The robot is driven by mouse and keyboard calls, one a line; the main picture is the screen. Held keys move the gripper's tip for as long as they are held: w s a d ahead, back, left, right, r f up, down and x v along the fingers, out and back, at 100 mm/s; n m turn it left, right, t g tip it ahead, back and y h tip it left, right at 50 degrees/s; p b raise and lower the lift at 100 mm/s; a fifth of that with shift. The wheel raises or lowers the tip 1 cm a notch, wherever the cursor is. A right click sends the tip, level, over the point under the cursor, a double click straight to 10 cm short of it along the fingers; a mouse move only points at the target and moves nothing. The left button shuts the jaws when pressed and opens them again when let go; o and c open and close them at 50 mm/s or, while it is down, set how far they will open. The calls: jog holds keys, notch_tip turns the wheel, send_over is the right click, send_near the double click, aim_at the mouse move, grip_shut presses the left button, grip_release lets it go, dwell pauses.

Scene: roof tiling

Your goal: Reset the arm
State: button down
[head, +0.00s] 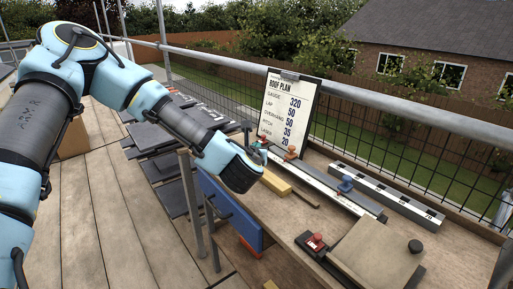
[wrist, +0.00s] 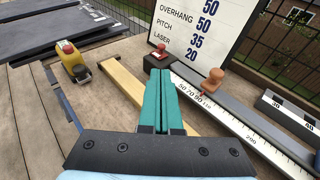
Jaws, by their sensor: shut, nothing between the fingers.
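My gripper (wrist: 162,100) shows in the wrist view with its two teal fingers side by side and touching, nothing between them. In the head view my arm reaches in from the left, and the gripper end (head: 255,150) is over the far left part of the workbench (head: 300,205). The fingers are partly hidden there by the wrist. In the wrist view the fingers point toward the roof plan board and sit above the bench, between a yellow wooden strip (wrist: 130,90) and a long white ruler (wrist: 225,115).
The roof plan board (head: 289,110) stands at the bench's back. Dark slates (head: 170,165) are stacked left. A metal rail (head: 330,85) runs behind.

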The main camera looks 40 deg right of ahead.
dwell(0.3)
jog(key=w+a+f+m+g+y, duration=0.1)
jog(key=w+a+m+y, duration=0.15)
jog(key=a+m, duration=0.4)
jog(key=w+a+f+m+g+y+p, duration=0.1)
jog(key=w+a+m+g, duration=0.1)
jog(key=w+a+m, duration=0.35)
jog(key=w+a+f+m+g+y, duration=0.1)
jog(key=w+a+m, duration=0.1)
jog(key=a+m, duration=0.6)
jog(key=s+a+r+m+g+y, duration=0.1)
jog(key=s+a+r+m+y, duration=0.1)
jog(key=a, duration=0.8)
jog(key=s+a+r+m+g+y, duration=0.1)
jog(key=s+a+r+m+y, duration=0.1)
jog(key=a, duration=0.9)
jog(key=s+a+r+m+g+y, duration=0.2)
jog(key=s+a+r+m, duration=0.1)
jog(key=a, duration=0.8)
jog(key=shift+s+p, duration=0.4)
jog(key=shift+s, duration=0.4)
